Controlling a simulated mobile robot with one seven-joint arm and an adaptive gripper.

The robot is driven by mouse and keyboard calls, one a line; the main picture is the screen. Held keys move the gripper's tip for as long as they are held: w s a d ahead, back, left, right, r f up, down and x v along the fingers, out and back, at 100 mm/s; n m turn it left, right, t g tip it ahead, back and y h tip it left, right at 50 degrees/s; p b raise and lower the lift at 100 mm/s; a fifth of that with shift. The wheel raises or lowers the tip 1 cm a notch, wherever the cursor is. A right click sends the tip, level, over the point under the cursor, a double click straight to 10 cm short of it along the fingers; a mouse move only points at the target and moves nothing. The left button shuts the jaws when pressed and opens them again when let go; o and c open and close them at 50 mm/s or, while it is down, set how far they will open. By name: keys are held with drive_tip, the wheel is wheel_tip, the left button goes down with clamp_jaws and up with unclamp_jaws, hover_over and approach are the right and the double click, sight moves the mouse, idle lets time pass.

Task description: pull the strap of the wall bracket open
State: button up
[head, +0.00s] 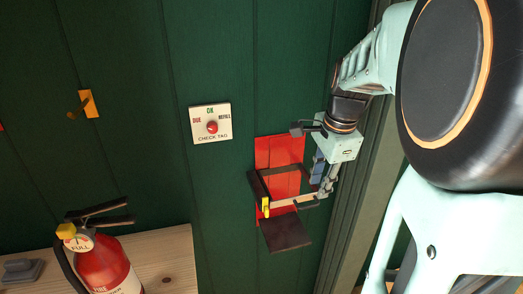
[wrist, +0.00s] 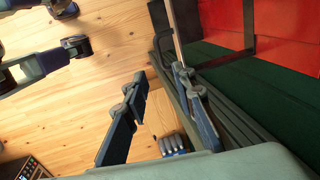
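The wall bracket has a red backplate (head: 279,152), a dark frame and a dark lower shelf (head: 286,233) on the green wall. It also shows at the right of the wrist view (wrist: 290,35). A pale strap (head: 295,199) crosses the bracket's front, with a yellow piece (head: 265,207) at its left end. My gripper (head: 322,182) is at the bracket's right side, by the strap's right end. In the wrist view my gripper (wrist: 160,78) has its fingers apart with nothing between them. The strap (wrist: 177,38) runs down to the right finger; contact is unclear.
A red fire extinguisher (head: 104,266) stands on a wooden surface (head: 165,262) at lower left. A check-tag plate (head: 211,123) with a red knob is left of the bracket. An orange hook plate (head: 88,104) is farther left. A green post or trim (head: 350,180) rises close right of the bracket.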

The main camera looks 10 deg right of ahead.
sight(313, 206)
wheel_tip(313, 206, down, 7)
drive_tip(key=w, duration=0.1)
drive_tip(key=shift+w, duration=0.25)
drive_tip(key=shift+s, duration=0.1)
clamp_jaws()
idle(0.3)
